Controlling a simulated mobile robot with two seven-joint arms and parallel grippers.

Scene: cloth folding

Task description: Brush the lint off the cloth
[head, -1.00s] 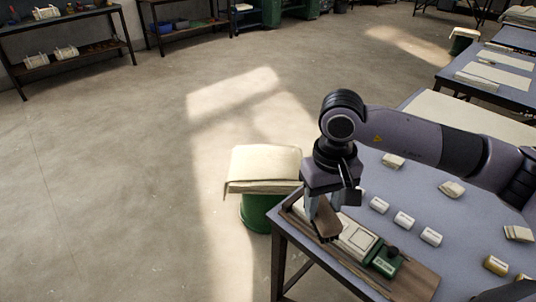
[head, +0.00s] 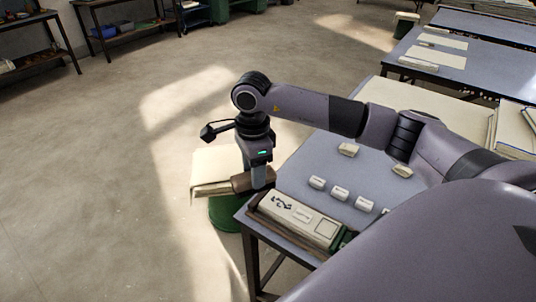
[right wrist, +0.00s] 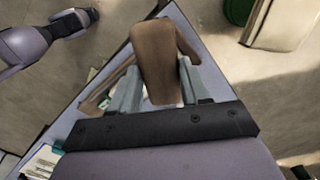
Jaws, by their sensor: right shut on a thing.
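My right gripper (head: 259,176) is shut on a brown wooden brush (head: 241,184). In the right wrist view the brush (right wrist: 154,55) sits between the two grey fingers; its bristles cannot be made out. The brush is at the left end of a wooden tray (head: 252,203) on the table; I cannot tell if it touches anything. A flat cream piece, apparently the cloth (head: 304,222), lies in the tray with dark marks, perhaps lint (head: 281,203), near its left end. My left gripper is not seen.
A green drum (head: 226,214) topped with folded cream fabric (head: 212,168) stands beside the corner of the blue-grey table (head: 325,165). Several small white blocks (head: 340,194) lie on the table behind the tray. My own arm covers the lower right.

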